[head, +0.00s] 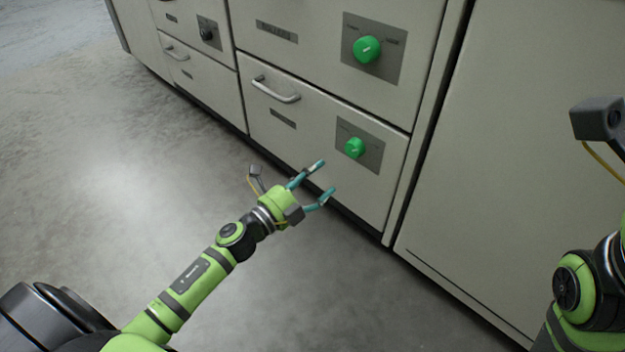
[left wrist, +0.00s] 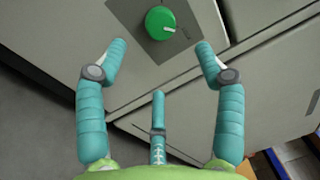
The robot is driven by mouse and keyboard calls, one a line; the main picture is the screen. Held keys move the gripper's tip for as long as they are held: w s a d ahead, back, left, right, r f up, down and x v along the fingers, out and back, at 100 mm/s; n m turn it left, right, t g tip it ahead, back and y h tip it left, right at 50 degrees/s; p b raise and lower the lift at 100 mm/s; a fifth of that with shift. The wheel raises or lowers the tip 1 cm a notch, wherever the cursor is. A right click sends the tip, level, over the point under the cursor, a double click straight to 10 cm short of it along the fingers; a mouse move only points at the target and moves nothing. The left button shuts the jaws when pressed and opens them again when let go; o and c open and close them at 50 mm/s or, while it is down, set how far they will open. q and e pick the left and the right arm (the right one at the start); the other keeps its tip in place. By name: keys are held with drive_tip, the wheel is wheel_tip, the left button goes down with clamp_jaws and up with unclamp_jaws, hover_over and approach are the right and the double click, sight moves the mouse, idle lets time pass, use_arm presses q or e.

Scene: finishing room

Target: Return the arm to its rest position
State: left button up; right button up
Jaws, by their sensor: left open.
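My left arm (head: 195,275) is green and black and reaches from the lower left toward the cabinet front in the head view. My left gripper (head: 328,178) has teal fingers spread apart with nothing between them. In the left wrist view the open gripper (left wrist: 160,55) faces a green knob (left wrist: 160,23) on a grey plate, with a visible gap to it. In the head view a lower green knob (head: 354,147) is just beyond the fingertips. Part of my right arm (head: 580,285) shows at the right edge; its gripper fingers are out of view.
Pale cabinets (head: 330,95) run across the back with drawers, a bar handle (head: 276,90), an upper green knob (head: 367,49) and a black knob (head: 208,34). A plain panel (head: 510,150) stands at the right. The concrete floor (head: 90,150) at the left is clear.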

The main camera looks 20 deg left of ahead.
use_arm(q)
drive_tip(key=shift+s+a, duration=0.2)
drive_tip(key=shift+s, duration=0.25)
